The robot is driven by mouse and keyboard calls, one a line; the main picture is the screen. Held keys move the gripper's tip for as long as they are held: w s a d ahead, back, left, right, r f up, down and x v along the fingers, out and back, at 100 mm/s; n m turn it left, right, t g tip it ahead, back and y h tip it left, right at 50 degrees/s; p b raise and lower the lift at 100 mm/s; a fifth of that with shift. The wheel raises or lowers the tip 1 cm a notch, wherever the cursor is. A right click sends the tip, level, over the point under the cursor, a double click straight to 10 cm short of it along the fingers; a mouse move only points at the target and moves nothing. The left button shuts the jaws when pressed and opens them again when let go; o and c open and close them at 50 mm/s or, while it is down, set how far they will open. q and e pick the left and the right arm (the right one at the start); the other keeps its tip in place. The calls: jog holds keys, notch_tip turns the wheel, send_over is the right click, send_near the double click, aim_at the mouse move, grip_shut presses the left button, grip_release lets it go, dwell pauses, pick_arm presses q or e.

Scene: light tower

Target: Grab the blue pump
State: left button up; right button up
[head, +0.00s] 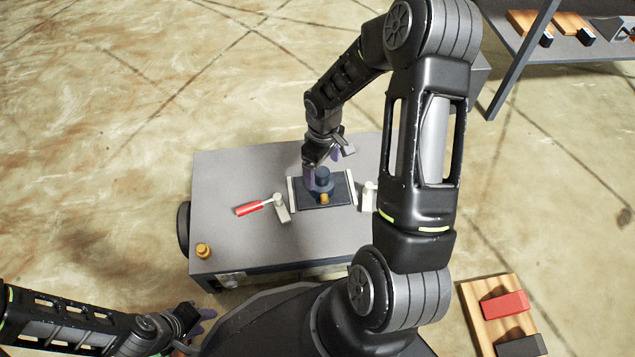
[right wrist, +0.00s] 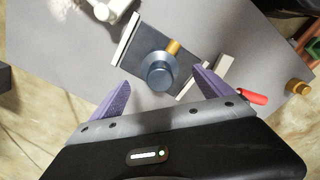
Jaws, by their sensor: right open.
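The blue pump (head: 322,181) stands on a dark plate (head: 339,196) between two light rails on the grey cabinet top. It has a round blue body and a brass-coloured port. In the right wrist view the pump (right wrist: 158,73) lies ahead of and between the purple fingertips. My right gripper (right wrist: 160,92) is open and empty, with the pump apart from both fingers in that view. In the head view my right gripper (head: 316,174) is just beside and above the pump, partly hiding it. My left gripper (head: 200,322) is low at the left, away from the cabinet; its fingers show only partly.
A red-handled lever (head: 252,208) lies left of the plate, and a pale clamp (head: 368,196) stands right of it. A brass knob (head: 203,251) sits at the cabinet's front left corner. A wooden board with blocks (head: 484,311) is at lower right. A shelf (head: 560,45) stands behind right.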

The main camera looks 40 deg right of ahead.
aim_at(322, 182)
jog(key=shift+f+b, duration=0.5)
jog(key=shift+f, duration=0.75)
notch_tip(322, 182, down, 5)
jog(key=b, duration=0.3)
jog(key=shift+f, duration=0.15)
jog(key=shift+w, duration=0.1)
grip_shut()
dwell(0.7)
